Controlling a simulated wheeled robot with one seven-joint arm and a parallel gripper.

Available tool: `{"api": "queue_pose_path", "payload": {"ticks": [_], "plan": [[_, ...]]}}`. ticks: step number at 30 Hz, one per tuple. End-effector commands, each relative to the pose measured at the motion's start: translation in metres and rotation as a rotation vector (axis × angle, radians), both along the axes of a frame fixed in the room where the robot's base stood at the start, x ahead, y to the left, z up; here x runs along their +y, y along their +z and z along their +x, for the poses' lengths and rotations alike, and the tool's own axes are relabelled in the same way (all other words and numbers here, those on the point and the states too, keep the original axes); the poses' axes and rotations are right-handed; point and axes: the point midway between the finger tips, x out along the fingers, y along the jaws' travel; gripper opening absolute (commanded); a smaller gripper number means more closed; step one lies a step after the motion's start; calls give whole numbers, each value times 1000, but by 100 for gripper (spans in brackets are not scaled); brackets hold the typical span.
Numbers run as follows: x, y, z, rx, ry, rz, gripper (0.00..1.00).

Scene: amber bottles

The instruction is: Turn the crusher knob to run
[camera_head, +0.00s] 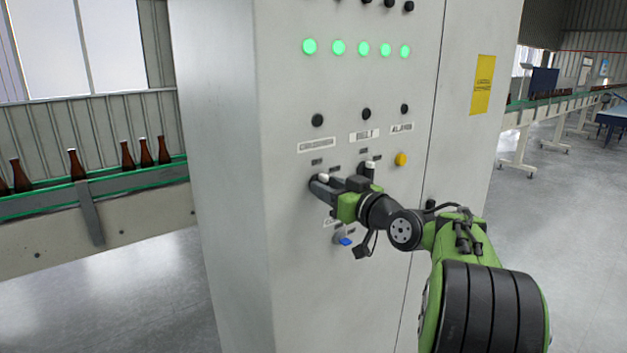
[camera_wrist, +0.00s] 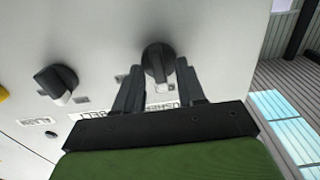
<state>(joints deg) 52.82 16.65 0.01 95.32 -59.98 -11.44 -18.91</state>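The crusher knob (camera_wrist: 157,53) is a dark round selector with a raised grip bar, under the CRUSHER label on the grey cabinet (camera_head: 300,270). In the head view the knob (camera_head: 314,183) is partly hidden by my gripper (camera_head: 325,188). In the wrist view the two fingers of my gripper (camera_wrist: 159,68) stand on either side of the grip bar, with the bar between them. Narrow gaps show beside the bar, so the fingers look open around it and not closed on it. The knob's exact pointing direction is hard to tell.
The belt knob (camera_wrist: 57,82) is close beside the crusher knob. A yellow button (camera_head: 401,159) is further right, and a blue-handled switch (camera_head: 344,240) is below. Several green lamps (camera_head: 338,47) glow above. A conveyor (camera_head: 110,200) with brown bottles runs at left.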

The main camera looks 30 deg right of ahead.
Motion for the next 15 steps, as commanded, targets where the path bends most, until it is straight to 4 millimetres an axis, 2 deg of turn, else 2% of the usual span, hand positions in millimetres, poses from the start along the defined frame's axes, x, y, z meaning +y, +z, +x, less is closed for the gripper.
{"api": "queue_pose_path", "payload": {"ticks": [7,15], "plan": [[-1,0,0,0,-1,0,39],[0,0,0,0,0,0,0]]}}
